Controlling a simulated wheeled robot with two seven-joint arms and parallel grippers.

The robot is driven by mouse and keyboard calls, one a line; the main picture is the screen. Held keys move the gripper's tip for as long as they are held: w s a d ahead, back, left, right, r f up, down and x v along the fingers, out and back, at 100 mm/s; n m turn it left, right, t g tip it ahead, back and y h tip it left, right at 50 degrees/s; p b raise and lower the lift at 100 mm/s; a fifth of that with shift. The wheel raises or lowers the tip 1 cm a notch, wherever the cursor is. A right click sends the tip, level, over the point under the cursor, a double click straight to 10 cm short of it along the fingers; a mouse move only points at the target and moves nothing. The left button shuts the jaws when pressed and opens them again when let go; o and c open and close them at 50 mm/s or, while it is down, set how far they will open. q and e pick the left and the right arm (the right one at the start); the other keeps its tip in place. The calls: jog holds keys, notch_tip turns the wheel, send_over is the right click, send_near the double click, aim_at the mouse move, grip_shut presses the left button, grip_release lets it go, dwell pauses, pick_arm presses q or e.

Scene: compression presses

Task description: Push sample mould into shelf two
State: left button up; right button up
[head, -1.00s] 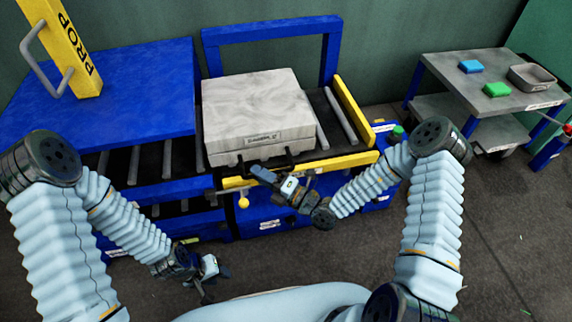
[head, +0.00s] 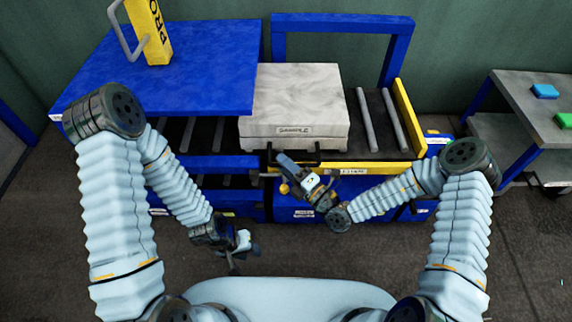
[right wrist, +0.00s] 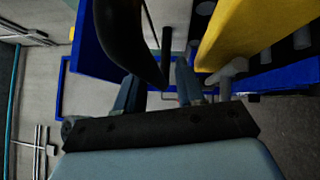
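The sample mould (head: 295,105) is a pale grey block with a label and a dark handle (head: 293,157) on its front. It sits on a roller table, its left side at the edge of the blue shelf unit (head: 190,55). My right gripper (head: 280,166) is at the handle. In the right wrist view its fingers (right wrist: 160,88) are apart, with a dark curved bar crossing them; whether they clamp it is unclear. My left gripper (head: 246,256) is open and empty, low in front of the shelf unit. Roller levels show under the unit's blue top, partly hidden by my left arm.
The roller table has a yellow rail (head: 408,118) at right and a blue frame (head: 340,24) behind. Bare rollers (head: 366,120) lie right of the mould. A grey side table (head: 520,95) at far right holds blue and green blocks. The floor in front is open.

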jog(key=v, duration=1.4)
jog(key=shift+r, duration=0.1)
